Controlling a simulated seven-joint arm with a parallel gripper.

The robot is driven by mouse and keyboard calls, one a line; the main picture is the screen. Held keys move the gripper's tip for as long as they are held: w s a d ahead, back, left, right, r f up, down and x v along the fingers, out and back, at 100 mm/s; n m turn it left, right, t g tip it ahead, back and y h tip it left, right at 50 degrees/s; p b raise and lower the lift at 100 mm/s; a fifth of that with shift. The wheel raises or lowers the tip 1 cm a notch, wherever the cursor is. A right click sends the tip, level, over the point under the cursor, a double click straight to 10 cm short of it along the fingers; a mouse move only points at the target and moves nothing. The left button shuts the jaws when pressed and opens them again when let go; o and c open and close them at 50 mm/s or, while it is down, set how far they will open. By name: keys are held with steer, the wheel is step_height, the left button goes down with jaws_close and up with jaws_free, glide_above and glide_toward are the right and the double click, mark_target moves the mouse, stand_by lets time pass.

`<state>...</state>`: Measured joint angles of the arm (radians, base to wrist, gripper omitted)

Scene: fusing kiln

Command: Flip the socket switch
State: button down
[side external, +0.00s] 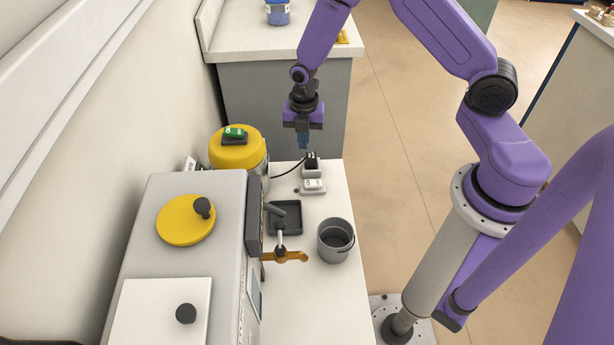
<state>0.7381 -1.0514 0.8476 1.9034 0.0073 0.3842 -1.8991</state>
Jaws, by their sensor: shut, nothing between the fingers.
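The socket (313,186) is a small white block on the white bench, with a black plug (312,162) at its far end and a black cable running left from it. The switch on the socket is too small to read its position. My gripper (303,147) points down above the far end of the socket, close over the plug. It is shut and holds nothing. I cannot tell whether the fingertips touch the plug.
A grey kiln (190,265) with a yellow disc (186,219) stands at left. A yellow-topped canister (238,152) is left of the socket. A dark tray (290,218), a grey bucket (336,240) and an orange handle (284,256) are nearer the camera.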

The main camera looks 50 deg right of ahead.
steer(key=n, duration=0.2)
glide_above(308, 183)
step_height(308, 183, down, 5)
steer(key=shift+a+r, duration=0.15)
steer(key=shift+r, duration=0.05)
step_height(308, 183, down, 14)
steer(key=shift+r, duration=0.1)
stand_by(0.5)
stand_by(0.3)
steer(key=shift+w+f, duration=0.1)
steer(key=shift+f, duration=0.2)
steer(key=shift+s+d+r, duration=0.35)
steer(key=shift+s+d, duration=0.15)
